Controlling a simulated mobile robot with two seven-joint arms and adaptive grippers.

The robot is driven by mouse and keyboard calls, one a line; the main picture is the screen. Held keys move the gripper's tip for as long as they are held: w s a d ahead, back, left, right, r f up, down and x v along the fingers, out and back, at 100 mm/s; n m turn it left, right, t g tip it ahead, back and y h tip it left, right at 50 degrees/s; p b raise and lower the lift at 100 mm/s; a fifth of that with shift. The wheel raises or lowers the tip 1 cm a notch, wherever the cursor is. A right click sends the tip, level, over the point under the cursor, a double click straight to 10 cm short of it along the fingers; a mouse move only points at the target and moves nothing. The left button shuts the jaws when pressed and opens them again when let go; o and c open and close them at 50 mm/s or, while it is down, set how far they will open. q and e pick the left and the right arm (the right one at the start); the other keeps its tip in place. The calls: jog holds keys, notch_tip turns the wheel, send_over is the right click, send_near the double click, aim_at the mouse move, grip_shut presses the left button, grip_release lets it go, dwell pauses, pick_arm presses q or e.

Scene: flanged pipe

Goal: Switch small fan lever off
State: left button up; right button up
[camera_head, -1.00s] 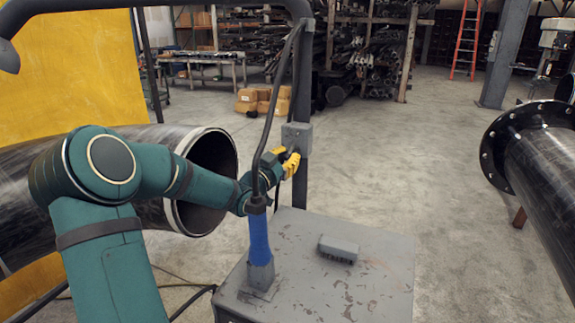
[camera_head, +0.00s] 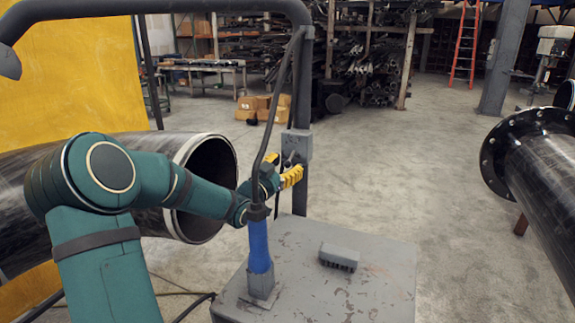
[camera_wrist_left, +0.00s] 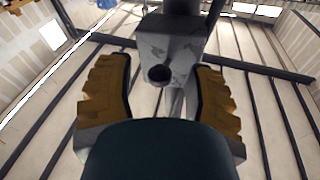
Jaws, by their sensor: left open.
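A small grey switch box (camera_head: 297,146) is fixed to the upright post above the grey cart. A short lever (camera_head: 291,159) shows at its lower front, small and partly hidden by my gripper. My left gripper (camera_head: 284,177) has yellow fingers and is just below and in front of the box. In the left wrist view the fingers stand apart, open, with the grey box (camera_wrist_left: 172,45) ahead between and beyond them. A round dark-centred end (camera_wrist_left: 158,74), probably the lever's, lies between the fingers; I cannot tell whether anything touches. My right gripper is not in view.
A blue-sleeved handle (camera_head: 259,245) with a black cable stands on the grey cart top (camera_head: 375,290), close to my left wrist. A grey brush-like block (camera_head: 339,257) lies there. Large pipes flank the cart, left (camera_head: 205,165) and right (camera_head: 540,170).

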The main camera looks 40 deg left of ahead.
pick_arm(q)
jog(key=s+f, duration=0.1)
jog(key=s, duration=1)
jog(key=shift+d+f, duration=0.35)
jog(key=shift+d, duration=0.1)
